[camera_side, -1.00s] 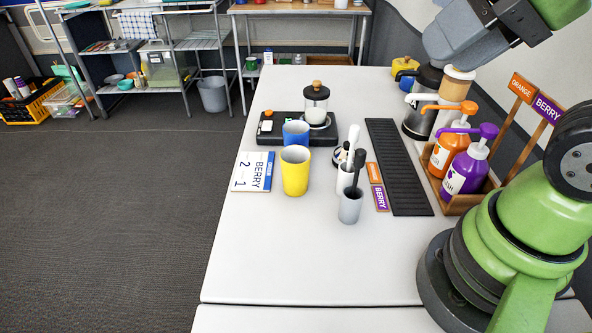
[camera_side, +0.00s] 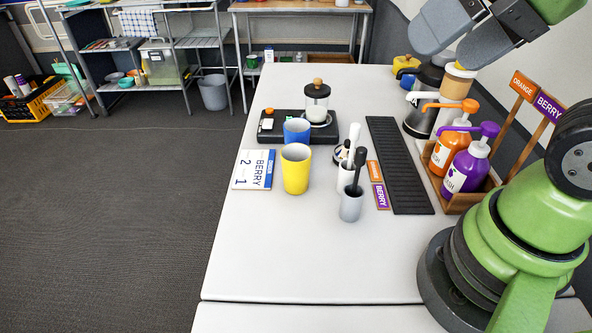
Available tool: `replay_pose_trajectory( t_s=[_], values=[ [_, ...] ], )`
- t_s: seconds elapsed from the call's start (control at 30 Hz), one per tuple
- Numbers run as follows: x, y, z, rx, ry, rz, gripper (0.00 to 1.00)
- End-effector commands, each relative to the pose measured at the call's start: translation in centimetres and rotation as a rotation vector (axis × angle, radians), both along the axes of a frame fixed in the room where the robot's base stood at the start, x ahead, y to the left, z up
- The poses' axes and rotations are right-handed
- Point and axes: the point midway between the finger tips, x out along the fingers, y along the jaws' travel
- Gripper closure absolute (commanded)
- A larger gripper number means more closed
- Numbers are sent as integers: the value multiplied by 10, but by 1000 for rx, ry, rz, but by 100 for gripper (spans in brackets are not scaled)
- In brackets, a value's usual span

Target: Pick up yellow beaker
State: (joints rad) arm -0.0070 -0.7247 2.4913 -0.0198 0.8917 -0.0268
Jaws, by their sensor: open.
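The yellow beaker (camera_side: 296,170) stands upright on the white table, and its open top looks empty. A blue beaker (camera_side: 297,131) stands just behind it, by the black scale. My gripper (camera_side: 440,52) is at the top right, high above the table, with its two grey fingers apart and nothing between them. It is well to the right of the yellow beaker and far from it.
A berry card (camera_side: 254,170) lies left of the beaker. Grey holders with tools (camera_side: 351,205) stand to its right. A black scale (camera_side: 270,127) carries a glass jar. Pump bottles (camera_side: 467,168) stand in a wooden rack at right. The front table (camera_side: 300,255) is clear.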

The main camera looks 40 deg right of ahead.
Motion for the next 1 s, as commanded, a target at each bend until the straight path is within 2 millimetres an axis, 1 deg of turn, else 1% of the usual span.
replay_pose_trajectory(
  t_s=[0.07,0.13,0.27,0.3,0.37,0.4,0.47,0.5,0.57,0.6,0.7,0.8,0.9,1.0],
  values=[
    [9,-3,-4,-92,21,82,10],
    [23,-8,-9,-220,47,207,10],
    [57,-14,-26,-523,103,556,10],
    [68,-15,-32,-615,119,677,10],
    [85,-14,-43,-744,142,869,10],
    [96,-12,-51,-826,155,1002,10],
    [112,-8,-66,-941,172,1209,10],
    [122,-4,-77,-1013,181,1352,10],
    [136,3,-94,-1111,188,1569,10],
    [144,8,-106,-1168,190,1713,10],
    [159,21,-135,-1278,178,2037,10],
    [166,31,-159,-1345,156,2289,10],
    [170,38,-174,-1381,133,2443,10],
    [172,40,-184,-1394,124,2514,10]
  ],
)
